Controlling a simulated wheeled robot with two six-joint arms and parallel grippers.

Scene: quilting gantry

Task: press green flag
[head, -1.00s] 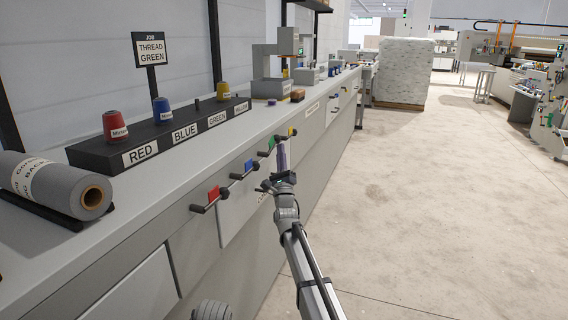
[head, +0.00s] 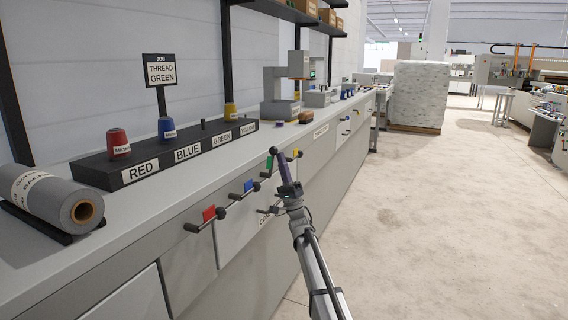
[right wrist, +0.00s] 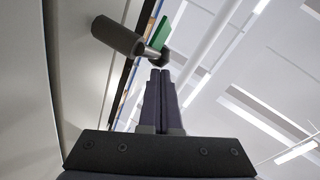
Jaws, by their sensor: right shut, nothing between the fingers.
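The green flag (head: 268,163) sits on a lever with a black knob, on the front of the grey counter, between the blue flag (head: 249,186) and the yellow flag (head: 295,153). My right gripper (head: 276,156) is shut and empty, its purple fingers pointing up just right of the green flag and partly covering the lever. In the right wrist view the green flag (right wrist: 166,30) and a black handle (right wrist: 116,36) are just beyond the fingertips (right wrist: 159,73). I cannot tell whether the fingers touch the lever. My left gripper is not in view.
The red flag (head: 209,213) is on a lever nearer me. On the counter (head: 130,237) are a grey roll (head: 50,195), a black spool stand (head: 85,172) and a sign (head: 160,71) reading "THREAD GREEN". The floor (head: 430,220) to the right is clear.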

